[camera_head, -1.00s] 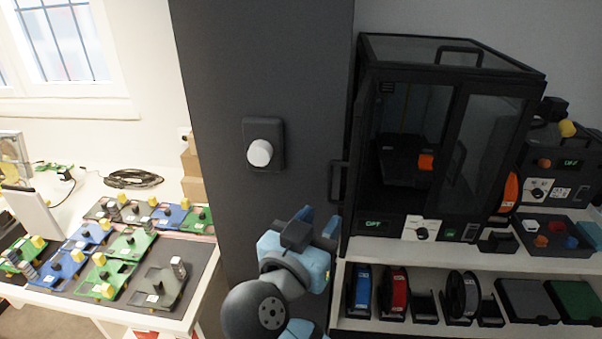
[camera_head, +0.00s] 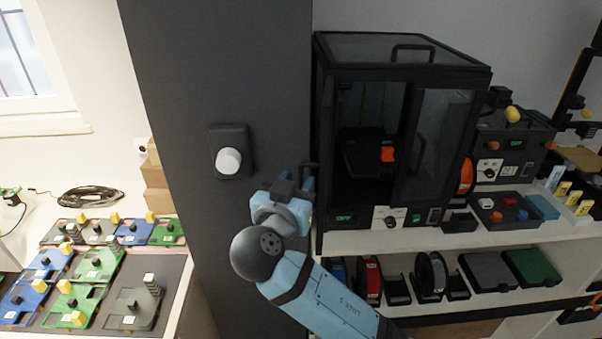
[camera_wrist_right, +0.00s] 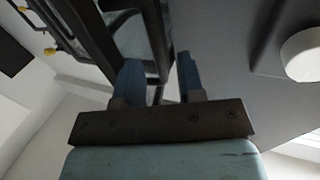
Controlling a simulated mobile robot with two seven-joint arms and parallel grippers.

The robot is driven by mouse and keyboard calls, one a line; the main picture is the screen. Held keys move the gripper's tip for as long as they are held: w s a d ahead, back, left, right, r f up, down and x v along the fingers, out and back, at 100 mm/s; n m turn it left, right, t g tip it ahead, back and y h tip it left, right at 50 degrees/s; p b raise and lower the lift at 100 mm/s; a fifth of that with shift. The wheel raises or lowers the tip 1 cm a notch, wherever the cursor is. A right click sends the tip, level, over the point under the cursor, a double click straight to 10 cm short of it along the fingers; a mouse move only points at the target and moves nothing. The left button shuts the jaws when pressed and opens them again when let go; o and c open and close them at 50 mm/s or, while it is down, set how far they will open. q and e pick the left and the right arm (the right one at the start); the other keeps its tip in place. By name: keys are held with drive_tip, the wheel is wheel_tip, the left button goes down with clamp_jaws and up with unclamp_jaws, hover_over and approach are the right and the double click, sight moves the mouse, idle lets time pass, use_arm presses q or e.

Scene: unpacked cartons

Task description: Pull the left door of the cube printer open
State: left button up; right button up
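The black cube printer (camera_head: 400,50) stands on the white shelf. Its right door (camera_head: 440,140) is closed, with a handle. Its left door (camera_head: 321,150) appears swung outward, seen almost edge-on, and the left half of the front looks open. The left door's dark handle (camera_head: 309,170) sticks out at the left. My right gripper (camera_head: 299,186) is at this handle, its fingers partly hidden. In the right wrist view the blue fingers (camera_wrist_right: 160,78) are apart, with the dark door edge beyond and between them. I cannot tell whether they touch the handle. My left gripper is out of view.
A dark pillar (camera_head: 190,60) with a round white knob (camera_head: 228,160) stands close left of my right gripper. A tray (camera_head: 505,208) sits right of the printer. A table with several boards (camera_head: 90,265) is at the left.

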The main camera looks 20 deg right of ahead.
sight(325, 189)
drive_tip(key=shift+x, duration=1.25)
clamp_jaws()
drive_tip(key=shift+s+d+f, duration=0.2)
drive_tip(key=d+n+t+y, duration=0.1)
drive_tip(key=s+d+n+t+y, duration=0.1)
drive_tip(key=y, duration=0.1)
drive_tip(key=s+d+n+y+b, duration=0.1)
drive_tip(key=y, duration=0.1)
drive_tip(key=shift+s+d+r+n+t, duration=0.15)
drive_tip(key=shift+s+r+n+t, duration=0.05)
drive_tip(key=shift+n+t, duration=0.2)
unclamp_jaws()
